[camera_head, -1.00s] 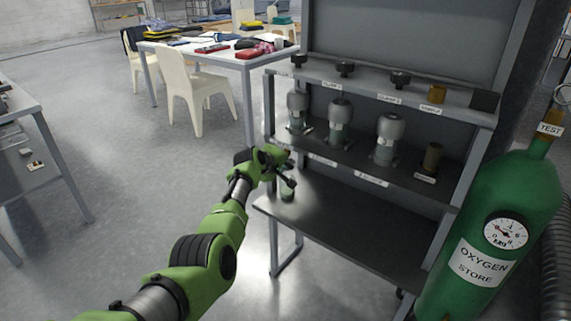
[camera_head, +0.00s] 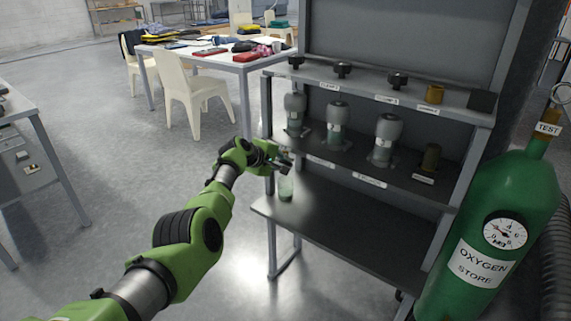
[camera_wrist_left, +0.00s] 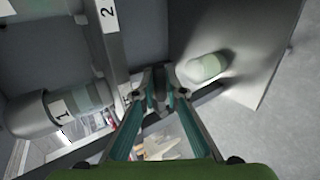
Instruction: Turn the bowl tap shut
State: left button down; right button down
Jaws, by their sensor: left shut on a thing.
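My left gripper (camera_head: 285,162) is at the left front edge of the rack's middle shelf. In the left wrist view its fingers (camera_wrist_left: 156,98) are shut on a small dark part between them, which I take to be the bowl tap; the fingers hide most of it, so its turn angle cannot be read. Just below the gripper, a clear cup with a greenish tint (camera_head: 286,188) stands on the lower shelf (camera_head: 345,225). It also shows in the left wrist view (camera_wrist_left: 207,67), right of the fingers and apart from them. My right gripper is not in view.
Grey-capped glass vessels (camera_head: 337,122) stand on the middle shelf, with dark knobs (camera_head: 343,69) and a brass knob (camera_head: 435,93) above. A green oxygen cylinder (camera_head: 505,215) stands at the right. A cluttered table (camera_head: 225,58) and white chair (camera_head: 190,85) are behind.

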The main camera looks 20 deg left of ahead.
pick_arm(q)
jog(key=c, duration=2)
grip_release()
jog(key=shift+c, duration=0.2)
jog(key=shift+a+r, duration=0.1)
jog(key=v, duration=0.8)
jog(key=shift+f, duration=0.2)
